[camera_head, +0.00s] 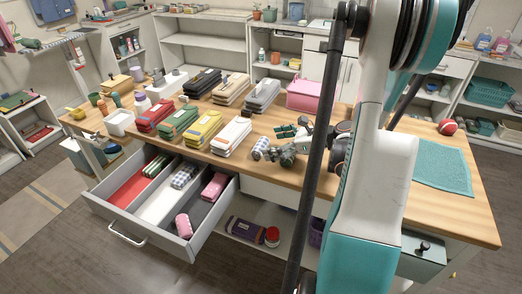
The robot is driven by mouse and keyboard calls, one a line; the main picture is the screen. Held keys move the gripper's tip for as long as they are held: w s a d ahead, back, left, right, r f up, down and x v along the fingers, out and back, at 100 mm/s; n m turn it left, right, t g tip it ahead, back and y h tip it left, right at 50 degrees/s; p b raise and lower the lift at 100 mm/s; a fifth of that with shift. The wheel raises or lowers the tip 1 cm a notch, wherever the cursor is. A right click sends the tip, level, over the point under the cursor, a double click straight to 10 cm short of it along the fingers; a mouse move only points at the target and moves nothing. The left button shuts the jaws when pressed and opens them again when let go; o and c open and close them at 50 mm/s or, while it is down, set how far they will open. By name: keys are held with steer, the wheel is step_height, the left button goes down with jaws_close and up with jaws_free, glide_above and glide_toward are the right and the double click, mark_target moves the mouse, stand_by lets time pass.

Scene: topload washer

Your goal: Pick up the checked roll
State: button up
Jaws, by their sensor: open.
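A small blue-and-white checked roll (260,147) lies on the wooden table near its front edge, right of the folded cloth stacks. My gripper (283,143) is open just to the right of this roll, low over the table, with its fingers pointing left towards it. I cannot tell whether a finger touches the roll. Another dark-and-white checked roll (184,176) lies in the middle compartment of the open drawer (127,239).
Folded cloth stacks in several colours, including a white one (231,137), stand close behind and left of the roll. A pink bin (303,95) stands further back. The drawer juts out in front. A teal mat (441,170) lies right of my arm.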

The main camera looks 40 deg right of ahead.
mark_target(264, 143)
steer(key=b+x, duration=0.1)
steer(key=x, duration=0.2)
steer(key=shift+w+f, duration=0.1)
steer(key=shift+w, duration=0.1)
steer(key=c, duration=0.9)
step_height(264, 143, up, 20)
steer(key=p, duration=0.7)
